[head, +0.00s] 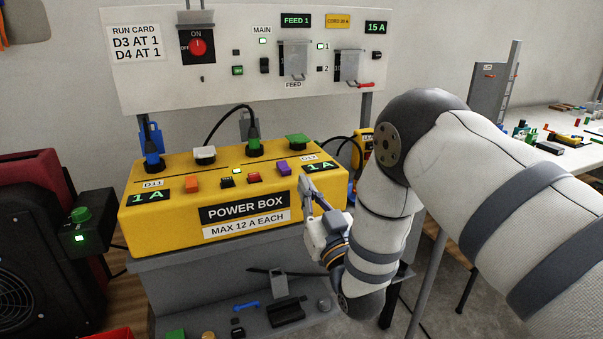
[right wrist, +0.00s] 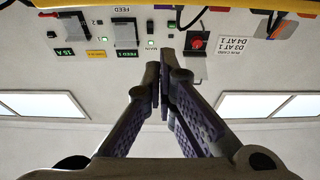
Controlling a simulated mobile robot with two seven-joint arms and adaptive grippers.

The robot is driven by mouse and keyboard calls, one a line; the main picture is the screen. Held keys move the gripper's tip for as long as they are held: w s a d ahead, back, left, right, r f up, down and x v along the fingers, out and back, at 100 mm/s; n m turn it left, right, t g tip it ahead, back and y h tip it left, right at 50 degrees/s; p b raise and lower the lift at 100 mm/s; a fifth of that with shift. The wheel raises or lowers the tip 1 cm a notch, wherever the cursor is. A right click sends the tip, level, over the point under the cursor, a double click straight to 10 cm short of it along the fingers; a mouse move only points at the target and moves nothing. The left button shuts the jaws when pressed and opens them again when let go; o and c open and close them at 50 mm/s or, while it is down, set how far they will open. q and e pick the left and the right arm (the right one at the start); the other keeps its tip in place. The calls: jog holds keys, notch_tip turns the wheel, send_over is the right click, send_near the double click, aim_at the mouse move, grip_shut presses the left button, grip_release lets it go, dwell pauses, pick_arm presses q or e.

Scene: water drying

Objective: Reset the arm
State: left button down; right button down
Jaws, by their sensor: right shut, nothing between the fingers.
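My right arm comes in from the right in the head view. Its right gripper (head: 313,192) points up in front of the right part of the yellow power box (head: 160,233), close to its front face; I cannot tell if it touches. The gripper is shut and empty. In the right wrist view the two fingers (right wrist: 160,85) meet at the tips, with the white panel shown upside down behind them. My left gripper is not in view.
The white panel (head: 225,75) with a red knob (head: 198,47) stands behind the power box. A black fan unit (head: 35,245) stands at the left. A grey shelf (head: 200,280) with small parts lies below. A table (head: 560,125) with loose items is at the right back.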

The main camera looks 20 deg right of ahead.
jog(key=shift+s+f, duration=0.1)
jog(key=shift+f, duration=0.1)
dwell(0.3)
jog(key=s+d+f+g, duration=0.1)
jog(key=s+f+g, duration=0.5)
jog(key=s+f, duration=0.5)
jog(key=s+d+f+g, duration=0.1)
jog(key=s+f+g, duration=0.55)
jog(key=f, duration=0.85)
jog(key=s+f+g, duration=0.2)
jog(key=s+g, duration=0.4)
jog(key=s, duration=1)
jog(key=s+f+g, duration=0.2)
jog(key=s+g, duration=0.3)
jog(key=s, duration=1.1)
jog(key=shift+s+f+m+g+h+p, duration=0.25)
jog(key=shift+s+m+g+h+p, duration=0.05)
jog(key=shift+m+g+h+p, duration=0.1)
jog(key=shift+d, duration=0.1)
